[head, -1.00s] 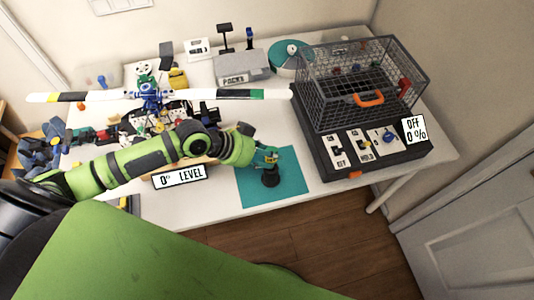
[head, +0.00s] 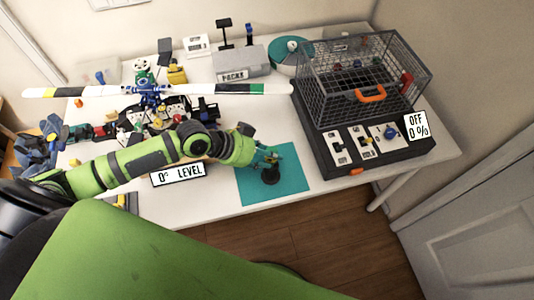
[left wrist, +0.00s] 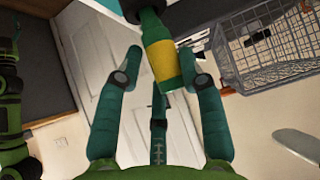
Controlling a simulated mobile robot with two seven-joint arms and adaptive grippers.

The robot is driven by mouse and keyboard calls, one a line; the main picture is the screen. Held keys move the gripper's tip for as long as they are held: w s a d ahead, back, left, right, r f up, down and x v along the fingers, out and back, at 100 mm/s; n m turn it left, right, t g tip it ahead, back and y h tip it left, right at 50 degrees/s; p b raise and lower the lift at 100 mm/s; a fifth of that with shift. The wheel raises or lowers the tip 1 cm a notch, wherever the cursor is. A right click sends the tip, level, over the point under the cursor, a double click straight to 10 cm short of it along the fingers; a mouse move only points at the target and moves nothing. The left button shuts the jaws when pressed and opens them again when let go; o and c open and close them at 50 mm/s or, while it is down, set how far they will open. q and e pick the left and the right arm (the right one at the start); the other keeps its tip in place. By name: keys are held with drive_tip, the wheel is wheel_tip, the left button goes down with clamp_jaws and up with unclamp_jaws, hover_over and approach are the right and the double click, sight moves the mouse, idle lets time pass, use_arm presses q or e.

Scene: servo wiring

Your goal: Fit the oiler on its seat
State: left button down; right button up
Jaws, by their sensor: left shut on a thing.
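My left gripper (head: 266,158) is over the teal mat (head: 294,182) near the table's front edge. In the left wrist view, its teal fingers (left wrist: 160,78) are around a green bottle with a yellow band (left wrist: 162,62), which I take to be the oiler. The bottle's far end meets a black part (left wrist: 186,14). In the head view, a round black piece (head: 270,177) shows just below the fingers, over the mat. I cannot tell whether it touches the mat. The seat cannot be made out for certain. My right gripper is not in view.
A wire cage (head: 325,88) stands on a black control box (head: 372,158) to the right, with an "OFF 0 %" sign (head: 416,125). A propeller bar (head: 205,90) spans the table's left half above cluttered parts. White tabletop (head: 273,118) is clear behind the mat.

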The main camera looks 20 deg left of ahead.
use_arm(q)
drive_tip(key=shift+f+b, duration=0.7)
drive_tip(key=shift+f, duration=0.25)
drive_tip(key=c, duration=0.7)
unclamp_jaws()
drive_tip(key=v, duration=1.2)
